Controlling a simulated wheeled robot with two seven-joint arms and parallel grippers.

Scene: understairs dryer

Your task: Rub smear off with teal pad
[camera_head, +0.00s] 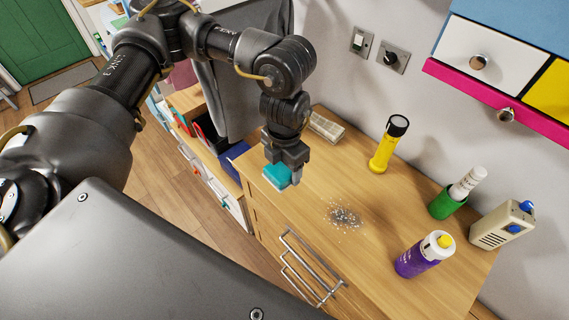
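The smear (344,216) is a patch of grey and white specks on the wooden counter top (318,170). The teal pad (277,177) is a small teal block with a pale lower edge. My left gripper (287,165) points down and is shut on the teal pad. The pad is near the counter's front left edge, to the left of the smear and apart from it. I cannot tell whether the pad touches the counter. My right gripper is not in view.
A yellow torch (388,145), a green pot (443,204) with a white roll, a purple bottle (423,255) and a beige device (502,226) stand right of the smear. A pale slatted block (326,127) lies near the wall. Coloured drawers (500,55) overhang the right.

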